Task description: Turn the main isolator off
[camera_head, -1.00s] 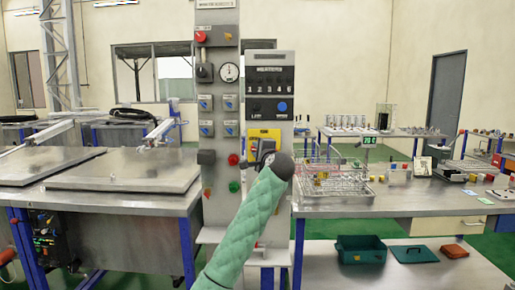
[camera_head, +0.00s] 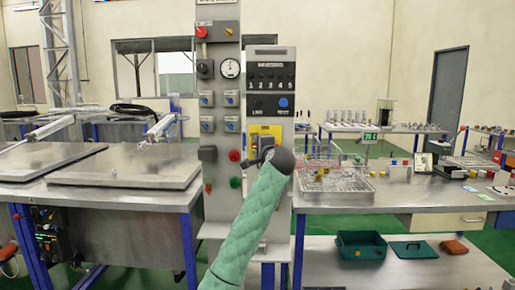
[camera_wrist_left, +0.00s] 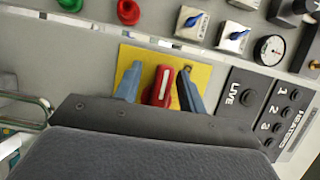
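The main isolator is a red handle (camera_wrist_left: 161,86) with a white stripe on a yellow plate (camera_wrist_left: 207,72), seen in the left wrist view. The plate also shows in the head view (camera_head: 275,130), on the grey panel column, but the handle there is hidden behind my gripper and arm. My left gripper (camera_wrist_left: 160,92) is at the plate, its two bluish fingers on either side of the red handle. Narrow gaps show between fingers and handle, so it is open around the handle. My right gripper is not in view.
Red (camera_head: 234,156) and green (camera_head: 235,182) buttons sit just left of the plate. Several blue knobs and a gauge (camera_head: 229,68) are above left. The numbered heater panel (camera_head: 271,77) is above. A workbench (camera_head: 350,199) with a wire basket stands right.

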